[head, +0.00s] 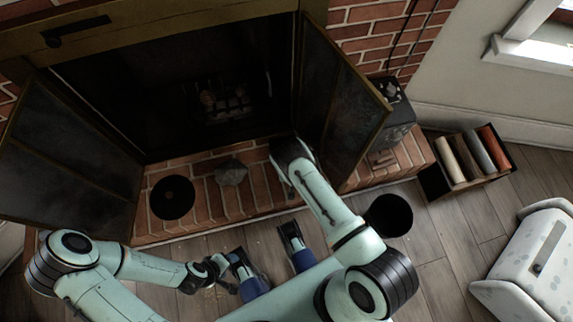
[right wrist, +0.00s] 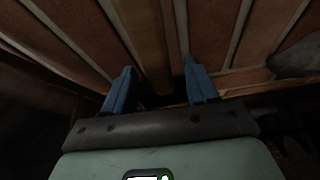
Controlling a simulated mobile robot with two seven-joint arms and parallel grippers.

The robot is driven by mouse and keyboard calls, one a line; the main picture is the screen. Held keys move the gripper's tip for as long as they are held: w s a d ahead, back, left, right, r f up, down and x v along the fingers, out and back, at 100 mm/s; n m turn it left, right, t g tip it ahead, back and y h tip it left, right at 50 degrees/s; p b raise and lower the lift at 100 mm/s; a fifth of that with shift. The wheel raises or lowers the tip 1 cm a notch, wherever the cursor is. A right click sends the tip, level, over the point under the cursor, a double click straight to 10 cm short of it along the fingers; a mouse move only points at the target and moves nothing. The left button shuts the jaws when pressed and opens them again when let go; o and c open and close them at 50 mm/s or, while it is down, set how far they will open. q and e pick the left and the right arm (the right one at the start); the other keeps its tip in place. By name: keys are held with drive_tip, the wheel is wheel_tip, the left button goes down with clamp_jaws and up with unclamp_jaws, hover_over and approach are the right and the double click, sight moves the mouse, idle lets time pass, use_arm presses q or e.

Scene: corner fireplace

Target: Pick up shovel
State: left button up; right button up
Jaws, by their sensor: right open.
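I cannot clearly pick out the shovel in either view. In the head view my right arm reaches over the brick hearth (head: 210,205), and its wrist hides the right gripper and what lies below it. In the right wrist view my right gripper (right wrist: 160,80) is open over the bricks, its blue fingers well apart. A brown strip (right wrist: 142,35) runs between the fingers; I cannot tell whether it is brick or a handle. My left gripper (head: 220,270) is low in the head view, away from the hearth, and its jaw state is unclear.
A grey stone (head: 231,172) and a dark round disc (head: 172,197) are on the hearth. Fireplace doors (head: 345,100) stand open. A black bucket (head: 389,215) and a box of logs (head: 440,185) stand right. A white speckled container (head: 530,265) is at lower right.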

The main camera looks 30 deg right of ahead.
drive_tip(key=shift+w+f, duration=0.15)
drive_tip(key=shift+f, duration=0.15)
drive_tip(key=c, duration=1)
drive_tip(key=shift+c, duration=0.2)
drive_tip(key=shift+r, duration=0.2)
